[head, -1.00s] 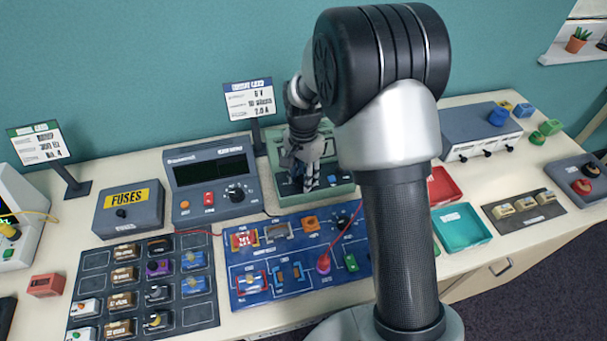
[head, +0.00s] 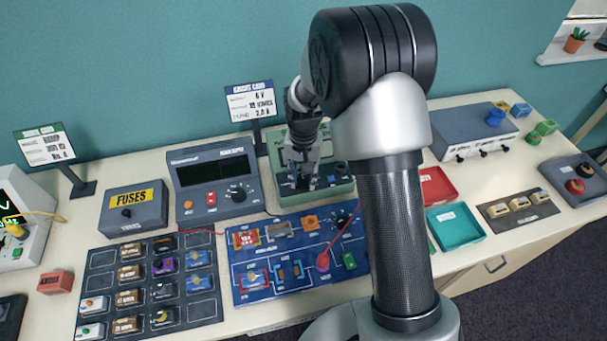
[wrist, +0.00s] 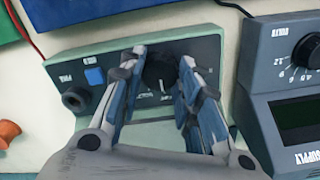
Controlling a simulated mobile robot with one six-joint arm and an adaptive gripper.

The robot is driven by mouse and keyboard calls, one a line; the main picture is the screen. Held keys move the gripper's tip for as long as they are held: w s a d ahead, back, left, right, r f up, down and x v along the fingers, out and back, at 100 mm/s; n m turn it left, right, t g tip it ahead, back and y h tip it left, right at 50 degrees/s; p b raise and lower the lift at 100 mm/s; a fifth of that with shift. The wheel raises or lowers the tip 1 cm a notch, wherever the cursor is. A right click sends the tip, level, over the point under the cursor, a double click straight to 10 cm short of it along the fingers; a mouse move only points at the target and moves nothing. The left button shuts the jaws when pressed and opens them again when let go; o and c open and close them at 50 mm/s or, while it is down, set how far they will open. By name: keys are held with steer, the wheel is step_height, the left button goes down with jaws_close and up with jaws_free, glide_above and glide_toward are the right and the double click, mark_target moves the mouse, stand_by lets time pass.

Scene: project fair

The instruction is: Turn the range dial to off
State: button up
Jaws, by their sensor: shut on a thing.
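The range dial (wrist: 160,72) is a black round knob on the face of a pale green meter (wrist: 205,52). In the wrist view my gripper (wrist: 158,64) has its two fingers on either side of the dial, shut on it. A small white mark shows on the dial's lower side there. The labels are upside down and too small to read, so the setting is unclear. In the head view my gripper (head: 300,184) points down at the green meter (head: 341,187), and the fingers and arm hide the dial and part of the face.
A grey power supply (head: 212,172) stands close to the meter's left. A blue circuit board (head: 262,262) with a red lead lies in front. A sign (head: 250,101) stands behind. Red (head: 434,187) and teal (head: 462,238) trays lie to the right.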

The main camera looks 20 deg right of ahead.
mark_target(303, 180)
stand_by(0.4)
steer(key=o, duration=1.1)
step_height(303, 180, up, 12)
stand_by(0.3)
